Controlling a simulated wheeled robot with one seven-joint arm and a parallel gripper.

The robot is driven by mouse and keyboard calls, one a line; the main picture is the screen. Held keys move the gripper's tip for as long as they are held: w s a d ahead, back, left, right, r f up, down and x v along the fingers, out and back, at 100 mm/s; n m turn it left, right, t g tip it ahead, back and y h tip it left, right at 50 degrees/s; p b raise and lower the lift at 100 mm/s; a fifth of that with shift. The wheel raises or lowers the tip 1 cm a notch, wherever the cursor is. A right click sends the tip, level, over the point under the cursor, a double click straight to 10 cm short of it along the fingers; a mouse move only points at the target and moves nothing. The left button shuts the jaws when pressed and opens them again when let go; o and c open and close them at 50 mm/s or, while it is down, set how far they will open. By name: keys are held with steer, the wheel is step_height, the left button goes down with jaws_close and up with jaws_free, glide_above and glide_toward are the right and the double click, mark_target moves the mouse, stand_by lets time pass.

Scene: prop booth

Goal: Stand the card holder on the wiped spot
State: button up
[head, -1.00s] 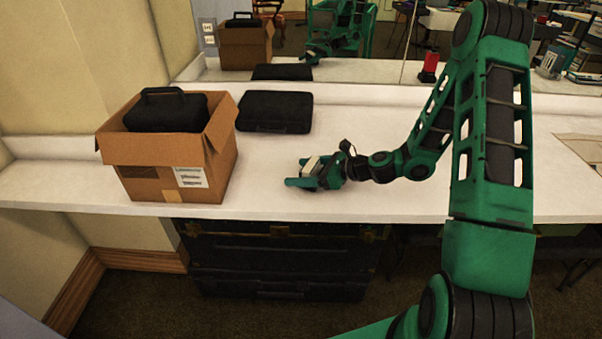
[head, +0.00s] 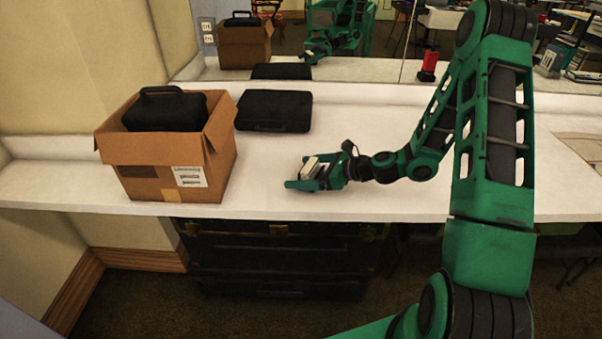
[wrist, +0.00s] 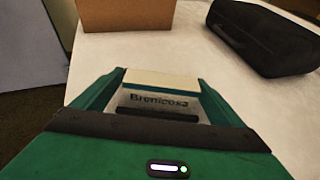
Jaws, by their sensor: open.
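The card holder (head: 309,168), a small block with a pale top and a dark lower part, stands on the white counter near its front edge. In the wrist view the card holder (wrist: 160,98) shows printed lettering on the face toward me. My gripper (head: 301,175) is low over the counter, open, with one finger on each side of the holder. In the wrist view a gap shows beside the holder on the right finger's side. The holder's base is partly hidden by my gripper. I cannot make out the wiped spot's outline.
A cardboard box (head: 165,185) with a black case in it stands on the left. Another black case (head: 275,111) lies flat behind. A mirror (head: 400,45) backs the counter. Dark trunks (head: 280,262) sit below. The counter between box and gripper is clear.

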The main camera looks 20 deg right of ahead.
steer(key=v, duration=1.1)
steer(key=shift+a, duration=0.1)
steer(key=shift+s+a+n+g, duration=0.15)
steer(key=shift+s+n+g, duration=0.15)
steer(key=shift+n, duration=0.3)
steer(key=s+n+g+h, duration=0.1)
steer(key=s+n, duration=0.1)
steer(key=s+n+g+h, duration=0.1)
steer(key=s+n+g, duration=0.1)
steer(key=n, duration=0.1)
steer(key=shift+s+f, duration=0.25)
steer(key=shift+s, duration=0.15)
steer(key=s+d+r+n+g+h, duration=0.1)
steer(key=s+d+r+n, duration=0.3)
steer(key=s, duration=0.5)
steer(key=s+d+r+n+g+h, duration=0.2)
steer(key=s+d+r+n+h, duration=0.2)
steer(key=s, duration=0.5)
steer(key=s+d+r+n+g+h, duration=0.2)
steer(key=s+d+r+n+h, duration=0.1)
steer(key=s, duration=0.6)
steer(key=r+n, duration=0.1)
steer(key=n, duration=0.1)
steer(key=shift+d+r+n, duration=0.3)
steer(key=shift+d+r, duration=0.1)
steer(key=shift+w, duration=0.1)
